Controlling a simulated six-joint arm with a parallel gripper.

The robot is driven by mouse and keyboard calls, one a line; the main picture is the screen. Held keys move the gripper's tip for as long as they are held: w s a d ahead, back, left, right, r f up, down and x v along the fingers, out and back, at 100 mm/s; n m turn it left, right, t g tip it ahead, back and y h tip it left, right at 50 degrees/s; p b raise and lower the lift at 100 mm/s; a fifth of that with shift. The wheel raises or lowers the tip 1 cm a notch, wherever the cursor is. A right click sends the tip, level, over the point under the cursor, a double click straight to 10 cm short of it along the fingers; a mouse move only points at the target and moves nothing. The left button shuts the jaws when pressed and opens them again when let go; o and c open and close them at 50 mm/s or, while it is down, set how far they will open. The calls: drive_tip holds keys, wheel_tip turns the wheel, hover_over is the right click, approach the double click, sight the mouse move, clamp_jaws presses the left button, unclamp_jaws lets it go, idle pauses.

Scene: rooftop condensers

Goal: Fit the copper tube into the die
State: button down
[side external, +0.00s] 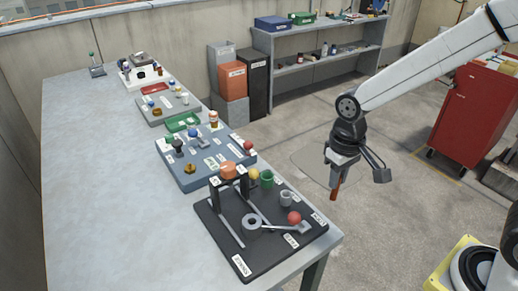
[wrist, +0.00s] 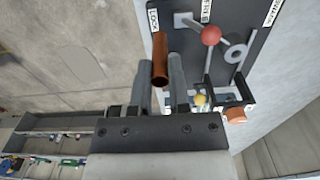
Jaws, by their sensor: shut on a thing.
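A copper tube (side external: 335,190) hangs below my gripper (side external: 338,178), to the right of the bench and off its edge in the side view. In the wrist view, the copper tube (wrist: 160,60) sits between the two grey fingers of my gripper (wrist: 160,68), which is shut on it. The tube is apart from the black bending board (side external: 213,232). On that board is a grey ring-shaped part (side external: 251,225), also in the wrist view (wrist: 236,54); I cannot tell for sure that it is the die. A lever with a red ball (side external: 294,217) lies beside it.
The board also carries black uprights (side external: 214,194), a green cup (side external: 266,179), a grey cup (side external: 287,199) and a yellow ball (side external: 253,174). A blue board (side external: 184,174) with small parts lies behind. Open floor lies right of the bench; a red cabinet (side external: 474,118) stands far right.

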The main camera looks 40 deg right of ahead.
drive_tip(key=w+a+f, duration=0.1)
drive_tip(key=w+a, duration=0.5)
approach(252, 215)
drive_tip(key=shift+s+a+r, duration=0.55)
drive_tip(key=shift+s+r, duration=0.1)
drive_tip(key=shift+s, duration=0.15)
drive_tip(key=shift+f, duration=0.2)
drive_tip(key=shift+f, duration=1.75)
drive_tip(key=shift+f, duration=2.5)
idle(1.7)
